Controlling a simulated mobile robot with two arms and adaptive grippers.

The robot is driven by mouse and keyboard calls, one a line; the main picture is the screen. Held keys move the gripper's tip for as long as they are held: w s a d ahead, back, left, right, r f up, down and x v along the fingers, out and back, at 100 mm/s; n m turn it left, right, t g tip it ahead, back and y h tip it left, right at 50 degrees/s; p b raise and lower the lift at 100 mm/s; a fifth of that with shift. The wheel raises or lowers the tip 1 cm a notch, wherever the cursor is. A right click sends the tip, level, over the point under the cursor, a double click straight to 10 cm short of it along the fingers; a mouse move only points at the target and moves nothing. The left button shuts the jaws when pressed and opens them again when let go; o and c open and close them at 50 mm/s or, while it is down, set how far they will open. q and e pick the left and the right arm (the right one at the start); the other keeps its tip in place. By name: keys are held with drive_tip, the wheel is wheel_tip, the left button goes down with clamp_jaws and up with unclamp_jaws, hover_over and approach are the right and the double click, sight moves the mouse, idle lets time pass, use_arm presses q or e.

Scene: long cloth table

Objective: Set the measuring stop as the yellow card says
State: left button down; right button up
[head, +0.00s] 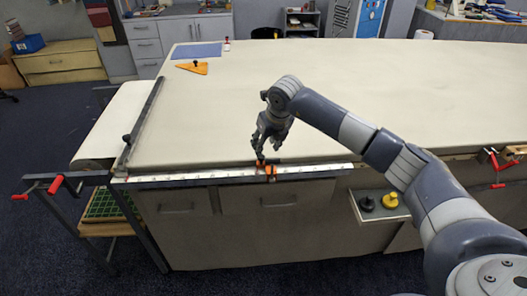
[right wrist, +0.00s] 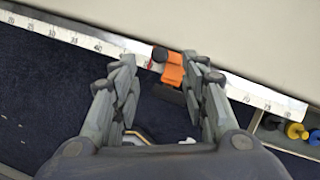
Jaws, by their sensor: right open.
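The measuring stop (head: 271,172) is a small orange and black block with a dark knob on the white ruler rail (head: 215,177) along the table's front edge. In the right wrist view the stop (right wrist: 174,72) sits just right of a red mark on the ruler (right wrist: 75,38); smaller numbers run to the left. My right gripper (head: 268,150) is open above the stop. In the wrist view its fingers (right wrist: 165,75) stand apart on either side of the stop, with gaps. I cannot make out a yellow card with readable writing. My left gripper is not in view.
An orange triangle with a black knob (head: 193,67) and a blue-grey sheet (head: 198,51) lie at the far left of the cloth table (head: 350,85). A dark bar (head: 145,120) crosses the table's left end. Black and yellow knobs (head: 390,200) sit on a shelf below. The table's middle is clear.

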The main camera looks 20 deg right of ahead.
drive_tip(key=v, duration=0.5)
drive_tip(key=shift+w, duration=0.1)
